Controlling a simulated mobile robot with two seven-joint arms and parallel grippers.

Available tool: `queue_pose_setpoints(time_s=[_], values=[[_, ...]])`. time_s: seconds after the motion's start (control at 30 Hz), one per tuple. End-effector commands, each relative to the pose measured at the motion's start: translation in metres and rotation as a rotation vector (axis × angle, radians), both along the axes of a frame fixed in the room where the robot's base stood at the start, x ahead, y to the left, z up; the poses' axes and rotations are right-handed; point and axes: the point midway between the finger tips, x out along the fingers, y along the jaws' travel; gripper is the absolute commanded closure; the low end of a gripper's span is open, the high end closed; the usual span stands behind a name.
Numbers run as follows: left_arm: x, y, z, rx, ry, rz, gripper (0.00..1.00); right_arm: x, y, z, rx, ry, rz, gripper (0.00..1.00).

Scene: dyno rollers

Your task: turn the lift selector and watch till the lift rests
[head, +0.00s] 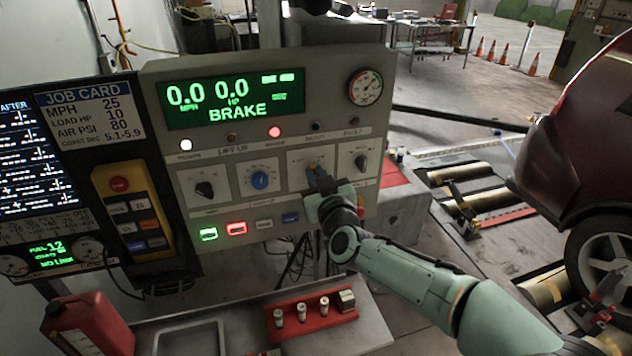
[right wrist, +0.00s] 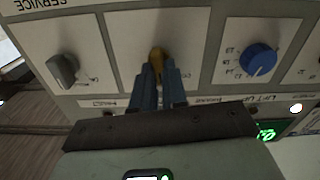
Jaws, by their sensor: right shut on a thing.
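The grey control panel (head: 365,95) stands in front of me, tilted in the head view. The lift selector, a small orange-yellow knob (head: 311,166), is on its third dial plate from the left. My right gripper (head: 318,178) is shut on this knob; the right wrist view shows both fingers (right wrist: 158,70) closed around the knob (right wrist: 157,53). The fingers hide part of it, so I cannot read its setting. The display (head: 235,98) reads 0.0 MPH, 0.0 HP and BRAKE. A red lamp (head: 274,132) and a white lamp (head: 186,145) are lit. My left gripper is not in view.
A blue knob (head: 260,180) and two dark knobs (head: 204,189) (head: 361,161) flank the selector. A red car (head: 590,130) stands right by the floor rollers (head: 470,200). A red rack (head: 285,325) of small parts and a red can (head: 85,325) are below the panel.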

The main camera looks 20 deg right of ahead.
Motion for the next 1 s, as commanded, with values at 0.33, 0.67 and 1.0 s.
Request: queue_pose_setpoints(time_s=[0.33, 0.67, 1.0], values=[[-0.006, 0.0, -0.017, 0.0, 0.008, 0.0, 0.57, 0.0, -0.003, -0.002, 0.332, 0.011, -0.001, 1.0], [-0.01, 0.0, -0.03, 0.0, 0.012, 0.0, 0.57, 0.0, -0.004, -0.002, 0.616, 0.021, -0.001, 1.0], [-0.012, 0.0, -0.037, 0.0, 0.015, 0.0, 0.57, 0.0, -0.005, -0.002, 0.8, 0.028, -0.001, 1.0]])
